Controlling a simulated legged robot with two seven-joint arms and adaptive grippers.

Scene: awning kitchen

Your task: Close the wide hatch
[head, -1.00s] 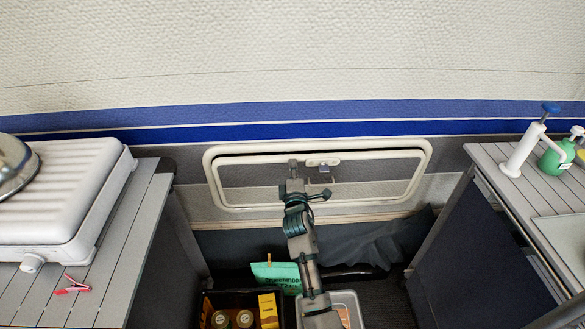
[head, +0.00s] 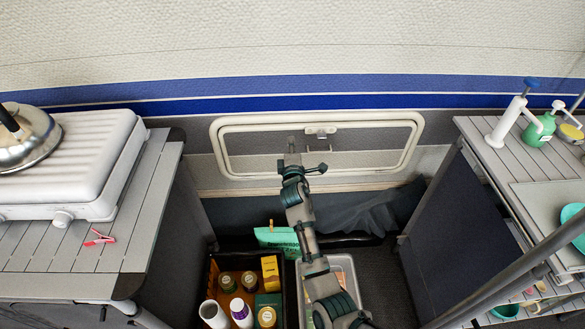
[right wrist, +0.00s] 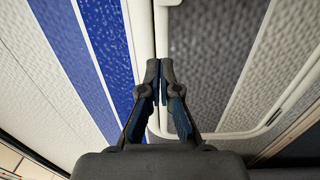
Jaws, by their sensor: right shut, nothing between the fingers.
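The wide hatch (head: 365,154) is a grey panel in a rounded white frame, low in the wall. Its panel appears to lie flush with the frame, with no clear gap along the top edge. A small white latch (head: 321,131) sits at the top middle of the frame. My right gripper (head: 292,146) is in front of the hatch, left of the latch and below the top edge. In the right wrist view its fingertips (right wrist: 159,70) are together and empty, close to the hatch's white frame (right wrist: 160,45). I cannot tell whether they touch it. My left gripper is not in view.
A counter with a white stove (head: 80,165) stands left; a counter with a white pump (head: 508,120) and green bottle (head: 540,130) stands right. Below my right arm are a black crate (head: 214,275) of bottles and boxes and a grey bin (head: 348,268). The wall above the hatch is clear.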

